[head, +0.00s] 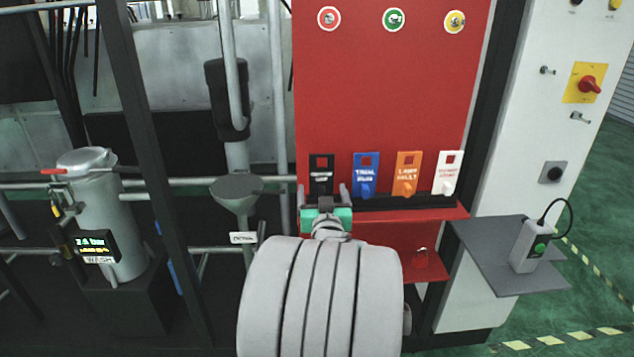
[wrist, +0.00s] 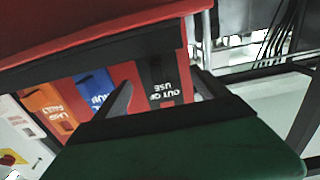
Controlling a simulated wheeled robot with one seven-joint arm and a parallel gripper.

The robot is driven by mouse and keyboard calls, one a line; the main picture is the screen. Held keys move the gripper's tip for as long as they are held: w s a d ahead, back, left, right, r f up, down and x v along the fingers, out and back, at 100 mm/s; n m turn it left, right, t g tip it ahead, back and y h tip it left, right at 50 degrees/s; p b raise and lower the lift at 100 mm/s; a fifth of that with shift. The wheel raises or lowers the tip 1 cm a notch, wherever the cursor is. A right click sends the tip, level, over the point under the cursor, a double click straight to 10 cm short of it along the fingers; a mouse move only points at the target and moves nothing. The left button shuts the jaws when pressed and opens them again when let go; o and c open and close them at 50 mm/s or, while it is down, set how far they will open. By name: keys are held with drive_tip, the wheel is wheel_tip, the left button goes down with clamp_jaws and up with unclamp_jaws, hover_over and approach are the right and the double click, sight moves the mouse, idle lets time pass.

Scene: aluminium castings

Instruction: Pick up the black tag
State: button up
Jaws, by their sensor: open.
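The black tag (head: 321,172) stands at the left end of a row of tags in a black rack on the red board. It has a square hole near its top. In the wrist view the black tag (wrist: 164,88) appears upside down, with the white words "OUT OF USE". My gripper (head: 323,196) is open in front of the tag's lower part. In the wrist view my gripper (wrist: 160,84) has one finger on each side of the tag. I see no contact, and the remaining distance is unclear. My gripper hides the tag's lower end in the head view.
A blue tag (head: 366,172), an orange tag (head: 407,172) and a white tag (head: 447,172) stand to the right in the same rack (head: 400,203). A grey funnel (head: 236,192) is to the left. A grey shelf (head: 490,243) with a handheld device (head: 528,250) is at right.

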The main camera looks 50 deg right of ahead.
sight(322, 187)
drive_tip(key=x, duration=0.1)
drive_tip(key=p+x, duration=0.1)
drive_tip(key=x, duration=0.3)
drive_tip(key=shift+w+d+f, duration=0.15)
drive_tip(key=shift+f, duration=0.1)
drive_tip(key=c, duration=1.5)
